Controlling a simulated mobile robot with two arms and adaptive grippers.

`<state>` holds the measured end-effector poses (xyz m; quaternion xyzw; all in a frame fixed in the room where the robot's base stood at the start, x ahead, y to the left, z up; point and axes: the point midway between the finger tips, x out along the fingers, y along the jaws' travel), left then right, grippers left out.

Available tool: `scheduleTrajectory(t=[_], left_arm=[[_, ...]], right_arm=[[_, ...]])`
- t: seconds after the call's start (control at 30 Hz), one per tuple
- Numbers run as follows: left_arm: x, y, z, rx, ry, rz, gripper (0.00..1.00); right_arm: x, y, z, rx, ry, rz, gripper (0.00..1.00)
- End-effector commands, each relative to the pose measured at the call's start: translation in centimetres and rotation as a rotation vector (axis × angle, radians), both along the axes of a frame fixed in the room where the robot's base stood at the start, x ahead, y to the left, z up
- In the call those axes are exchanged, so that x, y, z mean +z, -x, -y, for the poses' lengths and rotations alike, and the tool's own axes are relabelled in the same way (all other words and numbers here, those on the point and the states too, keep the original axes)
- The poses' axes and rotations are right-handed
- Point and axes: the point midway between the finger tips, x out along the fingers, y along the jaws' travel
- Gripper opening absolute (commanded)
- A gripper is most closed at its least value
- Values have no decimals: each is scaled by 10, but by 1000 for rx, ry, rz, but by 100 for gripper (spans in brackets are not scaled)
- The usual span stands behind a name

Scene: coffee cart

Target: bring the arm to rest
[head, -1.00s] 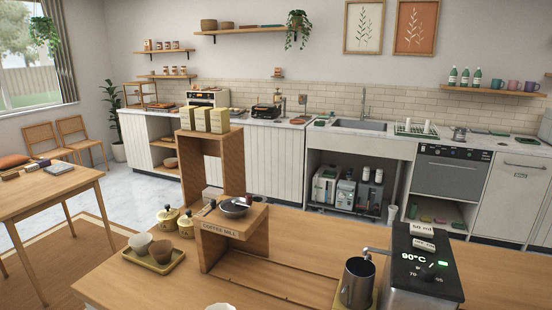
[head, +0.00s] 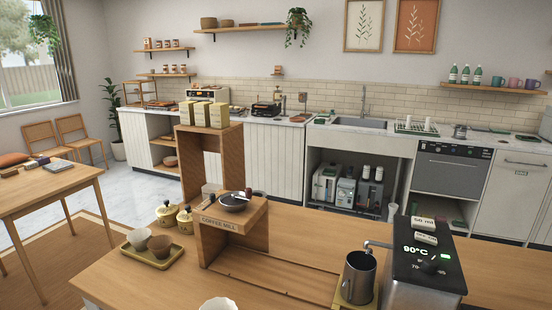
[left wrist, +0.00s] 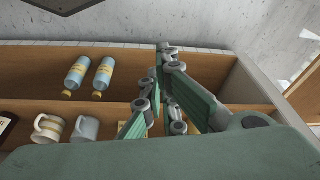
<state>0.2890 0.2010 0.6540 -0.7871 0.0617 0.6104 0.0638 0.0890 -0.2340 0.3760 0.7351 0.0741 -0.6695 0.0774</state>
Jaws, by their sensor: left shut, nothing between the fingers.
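My left gripper (left wrist: 164,60) shows in the left wrist view, its green-padded fingers coming together at the tips. It is shut and holds nothing. Beyond it is an open wooden shelf unit (left wrist: 215,75), but I cannot tell how far off it is. Neither gripper shows in the head view, and my right gripper is in no view.
In the head view, the wooden cart top (head: 200,285) bears a coffee mill stand (head: 222,225), a tray of cups (head: 128,250), a metal pitcher (head: 358,278) and a black heater (head: 425,265). The left wrist view shows two bottles (left wrist: 78,72) and mugs (left wrist: 48,127).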

Motion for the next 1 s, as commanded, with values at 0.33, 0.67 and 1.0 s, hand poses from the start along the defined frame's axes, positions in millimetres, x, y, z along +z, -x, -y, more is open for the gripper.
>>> scheduleTrajectory(t=[0.33,0.67,1.0], left_arm=[[-185,53,-7,-14,-8,-76,0],[-302,150,-23,-28,-18,-136,0],[-333,200,-34,-36,-22,-158,0]], right_arm=[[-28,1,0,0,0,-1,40],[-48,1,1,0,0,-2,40],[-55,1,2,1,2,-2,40]])
